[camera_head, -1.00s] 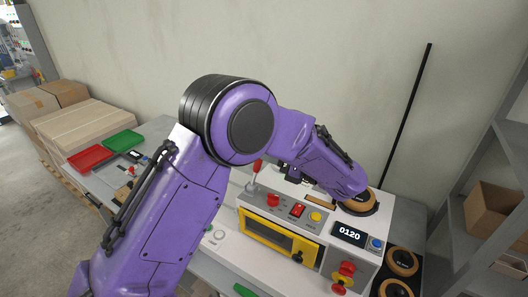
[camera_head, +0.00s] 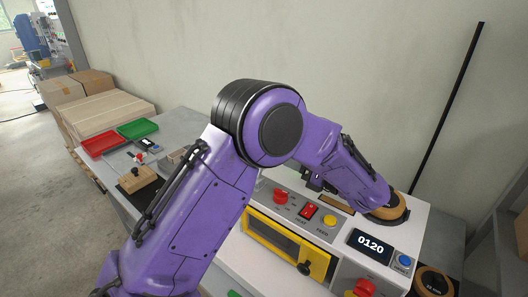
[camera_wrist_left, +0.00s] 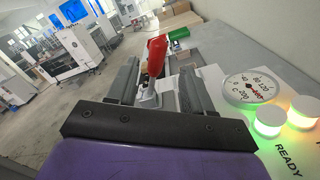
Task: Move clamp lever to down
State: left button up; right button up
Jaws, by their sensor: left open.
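The clamp lever with its red handle (camera_wrist_left: 157,55) shows in the left wrist view, standing up from a pale metal base. My left gripper (camera_wrist_left: 160,80) is open, with one dark finger on each side of the lever. I cannot tell whether either finger touches it. In the head view my purple left arm hides the lever, and only a small dark part of the gripper (camera_head: 315,182) shows beside the forearm. My right gripper is not in view.
The white machine carries a red button (camera_head: 281,196), red switch (camera_head: 308,210), yellow button (camera_head: 330,221) and display reading 0120 (camera_head: 370,245). A gauge (camera_wrist_left: 252,88) and lit lamps (camera_wrist_left: 270,121) stand right of the gripper. Red (camera_head: 102,145) and green (camera_head: 138,129) trays lie at left.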

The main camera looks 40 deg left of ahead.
pick_arm(q)
jog(key=a+p, duration=0.1)
jog(key=a, duration=0.2)
jog(key=a+p, duration=0.1)
jog(key=a, duration=0.2)
jog(key=s+a+p, duration=0.1)
jog(key=a, duration=0.2)
jog(key=shift+s+a+r+p, duration=0.1)
jog(key=shift+a+p, duration=0.1)
jog(key=shift+p, duration=0.15)
grip_shut()
